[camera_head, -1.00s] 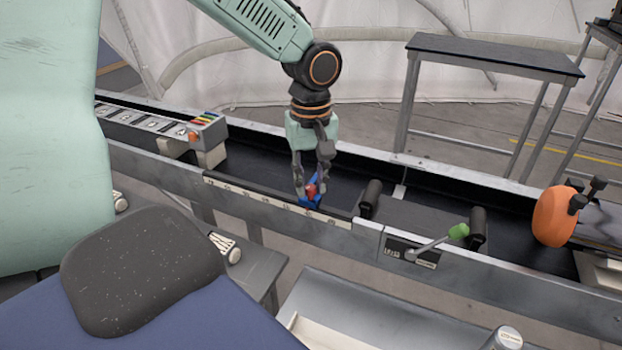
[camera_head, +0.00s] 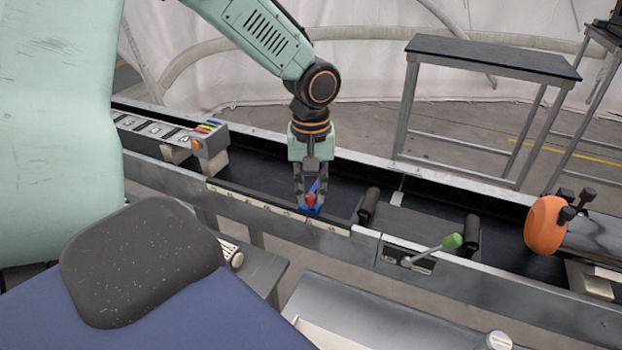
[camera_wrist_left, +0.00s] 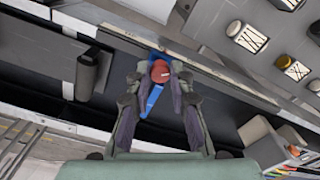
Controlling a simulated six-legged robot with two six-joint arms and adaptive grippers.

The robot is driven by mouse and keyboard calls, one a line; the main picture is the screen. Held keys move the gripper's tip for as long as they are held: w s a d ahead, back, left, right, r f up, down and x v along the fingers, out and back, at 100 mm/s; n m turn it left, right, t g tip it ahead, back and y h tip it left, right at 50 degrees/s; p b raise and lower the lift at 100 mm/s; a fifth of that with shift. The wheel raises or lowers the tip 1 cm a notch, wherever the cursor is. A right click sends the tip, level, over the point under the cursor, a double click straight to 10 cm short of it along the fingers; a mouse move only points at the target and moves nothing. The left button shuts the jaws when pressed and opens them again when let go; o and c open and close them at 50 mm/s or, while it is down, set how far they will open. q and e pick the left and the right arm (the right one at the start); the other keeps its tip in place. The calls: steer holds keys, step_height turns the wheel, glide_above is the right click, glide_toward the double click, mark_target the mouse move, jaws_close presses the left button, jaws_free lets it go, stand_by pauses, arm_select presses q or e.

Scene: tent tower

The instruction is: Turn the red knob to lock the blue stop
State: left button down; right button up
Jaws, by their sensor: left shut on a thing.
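The red knob (camera_head: 311,199) sits on top of the blue stop (camera_head: 312,211), at the front rail of the dark channel in the head view. My left gripper (camera_head: 311,196) points down over it, its fingers on either side of the knob and shut on it. In the left wrist view the red knob (camera_wrist_left: 160,71) shows between the fingertips, with the blue stop (camera_wrist_left: 153,97) beneath it. The fingers hide parts of the knob's sides. My right gripper is not in view.
A numbered scale strip (camera_head: 255,202) runs along the front rail. A green-handled lever (camera_head: 452,241) and a black roller (camera_head: 368,207) stand to the right. An orange wheel (camera_head: 547,225) is at the far right. A box with coloured stripes (camera_head: 209,140) stands left.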

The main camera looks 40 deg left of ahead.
mark_target(311, 196)
arm_select(q)
steer(key=m+p, duration=0.2)
steer(key=p, duration=0.1)
steer(key=m+p, duration=0.1)
steer(key=m, duration=0.1)
steer(key=shift+r+p, duration=0.25)
steer(key=shift+p, duration=0.1)
steer(key=shift+w+f+m+p, duration=0.1)
steer(key=shift+f+m+p, duration=0.05)
steer(key=shift+m+p, duration=0.95)
steer(key=c, duration=1.2)
jaws_free()
steer(key=shift+f, duration=0.1)
step_height(311, 196, up, 12)
